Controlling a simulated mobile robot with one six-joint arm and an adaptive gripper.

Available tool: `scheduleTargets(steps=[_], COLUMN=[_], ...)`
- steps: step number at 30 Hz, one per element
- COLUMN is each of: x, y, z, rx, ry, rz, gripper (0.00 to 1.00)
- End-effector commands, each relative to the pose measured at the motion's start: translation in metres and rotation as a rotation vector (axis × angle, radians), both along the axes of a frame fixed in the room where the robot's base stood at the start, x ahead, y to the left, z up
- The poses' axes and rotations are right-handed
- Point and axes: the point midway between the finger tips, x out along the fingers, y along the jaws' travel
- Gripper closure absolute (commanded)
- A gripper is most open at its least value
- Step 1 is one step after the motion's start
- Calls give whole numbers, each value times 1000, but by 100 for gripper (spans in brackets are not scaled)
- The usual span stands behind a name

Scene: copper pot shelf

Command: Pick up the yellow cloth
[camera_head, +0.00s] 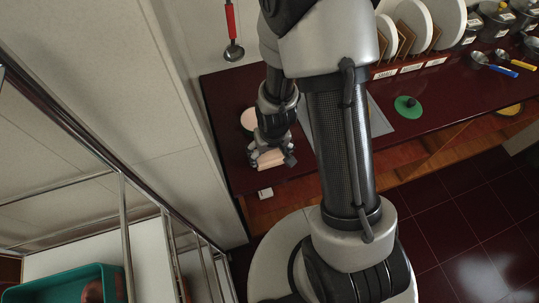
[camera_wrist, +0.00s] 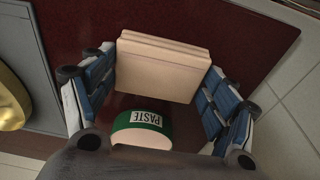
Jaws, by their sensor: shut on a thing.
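The yellow cloth (camera_wrist: 163,68) looks like a pale, cream-coloured folded stack in the wrist view. It lies between the two blue-padded fingers of my gripper (camera_wrist: 162,75), which is shut on its left and right sides. In the head view the cloth (camera_head: 270,158) shows as a small pale block at the fingertips of my gripper (camera_head: 271,157), over the front left part of the dark red counter. I cannot tell whether the cloth touches the counter or is raised above it.
The dark red counter (camera_head: 225,95) ends at a wall on the left. A green lid (camera_head: 408,106), a plate rack with white plates (camera_head: 448,22) and blue- and yellow-handled utensils (camera_head: 500,70) are farther right.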

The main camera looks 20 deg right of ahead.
Motion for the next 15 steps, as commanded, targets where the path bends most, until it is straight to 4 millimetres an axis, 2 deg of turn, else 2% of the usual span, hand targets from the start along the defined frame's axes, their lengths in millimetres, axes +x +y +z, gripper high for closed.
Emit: scheduleTargets(steps=[2, 9, 15], x=[0, 0, 1], y=[0, 0, 0], z=[0, 3, 24], rx=[0, 0, 0], ry=[0, -1, -3], rz=[0, 0, -1], gripper=[48, 48, 48])
